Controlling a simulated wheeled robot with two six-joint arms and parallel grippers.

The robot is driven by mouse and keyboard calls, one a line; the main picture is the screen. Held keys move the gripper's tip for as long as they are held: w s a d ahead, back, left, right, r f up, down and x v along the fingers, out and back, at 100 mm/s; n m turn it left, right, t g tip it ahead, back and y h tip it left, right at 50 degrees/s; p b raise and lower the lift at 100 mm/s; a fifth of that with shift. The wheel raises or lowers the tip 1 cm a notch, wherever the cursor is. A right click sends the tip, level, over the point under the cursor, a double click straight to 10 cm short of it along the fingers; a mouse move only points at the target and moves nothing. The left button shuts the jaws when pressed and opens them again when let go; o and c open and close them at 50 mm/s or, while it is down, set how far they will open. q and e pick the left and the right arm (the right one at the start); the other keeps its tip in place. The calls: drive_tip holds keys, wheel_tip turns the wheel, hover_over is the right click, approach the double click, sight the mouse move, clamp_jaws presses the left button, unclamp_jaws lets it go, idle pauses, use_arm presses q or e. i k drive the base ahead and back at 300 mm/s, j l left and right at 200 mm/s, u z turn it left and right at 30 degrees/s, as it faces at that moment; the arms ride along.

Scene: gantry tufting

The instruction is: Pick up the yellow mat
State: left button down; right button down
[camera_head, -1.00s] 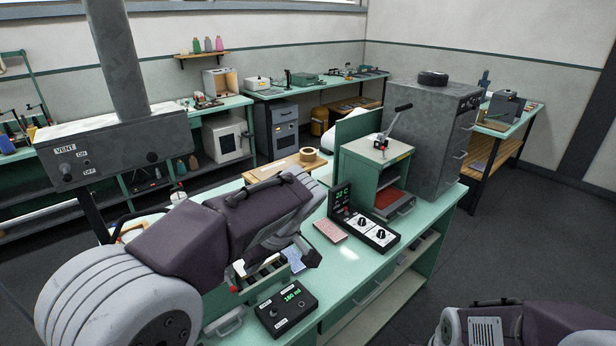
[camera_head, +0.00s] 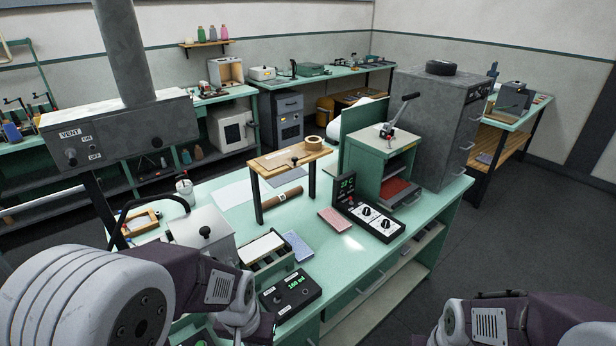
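I cannot make out a yellow mat on the green bench (camera_head: 355,262). A pink-red mat (camera_head: 337,219) lies flat beside the black control box, and a blue patterned mat (camera_head: 297,246) lies flat by the rack (camera_head: 270,258). My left arm crosses the lower left, in front of the near part of the bench, and its gripper does not show. Only part of my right arm shows at the lower right, and its gripper is also out of view.
A small wooden stand (camera_head: 289,160) carries a tape roll; a brown roll (camera_head: 276,200) lies under it. A green press (camera_head: 383,165) and a control box (camera_head: 368,219) stand at the right. A display box (camera_head: 290,292) sits at the front edge. A grey vent housing (camera_head: 120,135) hangs at the left.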

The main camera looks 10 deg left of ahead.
sight(254, 252)
drive_tip(key=i+l+u, duration=0.15)
drive_tip(key=u, duration=0.3)
drive_tip(key=i+l+u, duration=0.15)
drive_tip(key=u, duration=0.3)
drive_tip(key=l+u, duration=0.25)
drive_tip(key=u, duration=0.2)
drive_tip(key=i+l+u, duration=0.1)
drive_tip(key=l+u, duration=0.15)
drive_tip(key=u, duration=0.2)
drive_tip(key=l+u, duration=0.3)
drive_tip(key=u, duration=0.15)
drive_tip(key=l+u, duration=0.25)
drive_tip(key=u, duration=0.2)
